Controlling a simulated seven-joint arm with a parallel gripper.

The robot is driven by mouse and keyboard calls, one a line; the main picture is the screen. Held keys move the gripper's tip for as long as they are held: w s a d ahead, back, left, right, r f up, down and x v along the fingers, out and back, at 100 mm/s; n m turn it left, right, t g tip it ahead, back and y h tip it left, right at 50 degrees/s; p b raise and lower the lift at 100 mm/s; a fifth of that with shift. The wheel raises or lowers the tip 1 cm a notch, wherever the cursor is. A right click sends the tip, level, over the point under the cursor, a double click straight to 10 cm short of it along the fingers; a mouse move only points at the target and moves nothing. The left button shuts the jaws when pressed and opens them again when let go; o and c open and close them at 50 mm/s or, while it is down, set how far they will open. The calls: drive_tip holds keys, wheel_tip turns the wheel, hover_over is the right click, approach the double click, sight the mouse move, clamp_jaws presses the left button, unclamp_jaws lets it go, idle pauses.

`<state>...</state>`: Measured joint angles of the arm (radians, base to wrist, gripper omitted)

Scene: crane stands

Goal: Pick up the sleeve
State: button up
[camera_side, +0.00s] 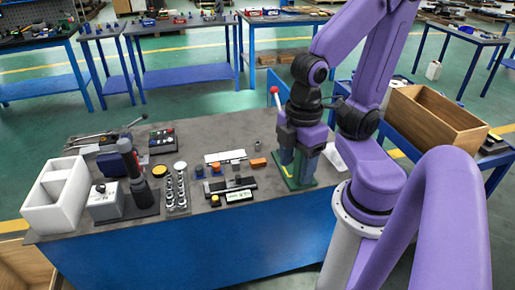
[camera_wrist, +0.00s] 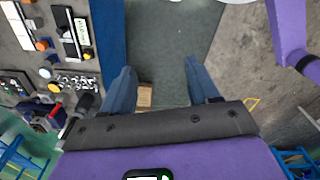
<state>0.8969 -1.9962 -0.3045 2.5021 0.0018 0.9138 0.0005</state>
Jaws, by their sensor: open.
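My gripper (camera_side: 294,170) points down at the right part of the work table in the side view, overlapping a green-based press. In the wrist view my gripper (camera_wrist: 162,85) is open, its two blue-grey fingers wide apart with only floor and a small brown box far below between them. I cannot tell for sure which part is the sleeve. A small grey cylinder (camera_side: 236,166) stands among the small parts at the middle of the table, left of my gripper and apart from it.
The press's green base (camera_side: 303,184) and red-knobbed lever (camera_side: 275,91) are close to my gripper. A wooden box (camera_side: 428,115) stands at right.

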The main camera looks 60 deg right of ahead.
drive_tip(key=w+d+f+h, duration=0.1)
drive_tip(key=w+f+h, duration=0.1)
drive_tip(key=w, duration=0.4)
drive_tip(key=w+d+f+h, duration=0.1)
drive_tip(key=w+f+h, duration=0.15)
drive_tip(key=w, duration=0.45)
drive_tip(key=w+d+f+n+h, duration=0.1)
drive_tip(key=w+d+f+h, duration=0.3)
drive_tip(key=w, duration=0.5)
drive_tip(key=n+h, duration=0.4)
drive_tip(key=h, duration=0.1)
approach(256, 144)
drive_tip(key=x, duration=1.1)
drive_tip(key=shift+d, duration=0.25)
drive_tip(key=shift+h, duration=0.25)
clamp_jaws()
